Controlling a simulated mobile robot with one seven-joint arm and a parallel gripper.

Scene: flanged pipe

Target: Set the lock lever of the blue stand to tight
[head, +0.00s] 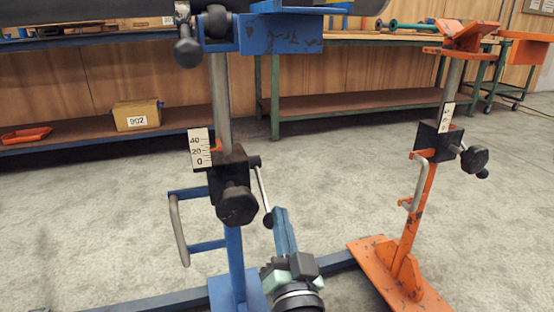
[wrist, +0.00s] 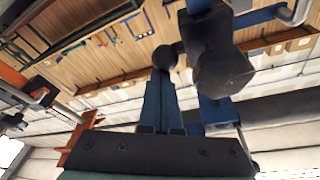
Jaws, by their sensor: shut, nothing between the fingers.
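The blue stand (head: 233,260) rises left of centre in the head view, with a black clamp block and a large black knob (head: 237,205) on its post. The lock lever (head: 262,190) is a thin silver rod on the block's right side. It hangs down, slightly tilted right, and ends in a black ball. My gripper (head: 280,212) is shut and empty, its blue fingers pointing up just right of the ball. In the wrist view the shut fingers (wrist: 161,78) reach up to the lever's ball (wrist: 165,57), beside the large knob (wrist: 222,70). I cannot tell whether they touch it.
A height scale (head: 200,148) is on the blue stand's post, and a grey handle (head: 178,230) sticks out left. An orange stand (head: 408,240) with its own knob is to the right. Benches line the wall behind.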

